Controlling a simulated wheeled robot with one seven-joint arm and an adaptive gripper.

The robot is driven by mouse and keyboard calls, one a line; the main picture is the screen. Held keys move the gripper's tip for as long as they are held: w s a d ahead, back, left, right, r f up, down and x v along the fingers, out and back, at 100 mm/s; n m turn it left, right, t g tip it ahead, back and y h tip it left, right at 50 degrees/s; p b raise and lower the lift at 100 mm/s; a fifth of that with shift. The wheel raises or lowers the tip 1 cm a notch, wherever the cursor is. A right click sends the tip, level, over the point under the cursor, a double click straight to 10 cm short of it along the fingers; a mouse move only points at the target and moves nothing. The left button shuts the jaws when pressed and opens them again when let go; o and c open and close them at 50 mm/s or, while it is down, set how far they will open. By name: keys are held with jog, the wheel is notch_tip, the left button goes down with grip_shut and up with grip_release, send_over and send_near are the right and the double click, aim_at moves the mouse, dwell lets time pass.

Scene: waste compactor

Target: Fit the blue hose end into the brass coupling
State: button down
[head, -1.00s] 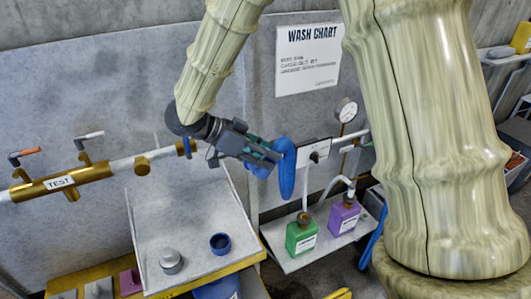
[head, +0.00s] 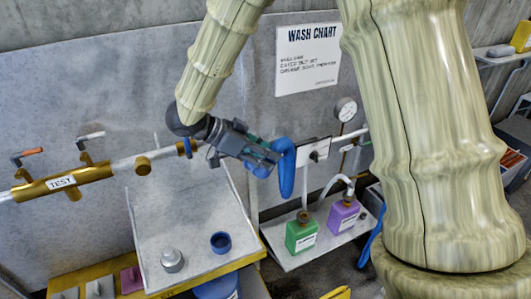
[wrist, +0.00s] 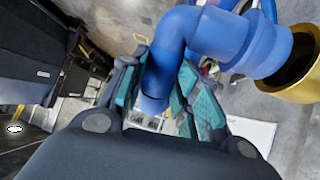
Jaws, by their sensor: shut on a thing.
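My gripper (head: 266,158) is shut on the blue hose (head: 287,175), which bends over and hangs down beyond the fingers. In the wrist view the hose (wrist: 165,75) rises from between the fingers and bends right into a wider blue end (wrist: 238,42). This end overlaps the rim of the brass coupling (wrist: 285,92). Part of the coupling's dark mouth shows beside it; I cannot tell how far the end is inside. In the head view the brass coupling (head: 181,148) is at the pipe's right end, with a small blue patch against it, partly behind my gripper.
A brass valve body marked TEST (head: 62,182) is on the pipe at left. Below is a grey sloped panel (head: 180,205) with a grey knob (head: 172,260) and a blue cup (head: 221,242). Green (head: 301,235) and purple (head: 343,215) bottles stand on a shelf at right.

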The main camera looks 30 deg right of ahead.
jog(key=shift+w+d+p, duration=0.1)
jog(key=shift+w+p, duration=0.85)
jog(key=shift+w, duration=1.1)
dwell(1.1)
jog(key=c, duration=1)
grip_release()
jog(key=shift+s, duration=0.1)
jog(key=shift+o, duration=1.3)
jog(key=shift+r, duration=0.15)
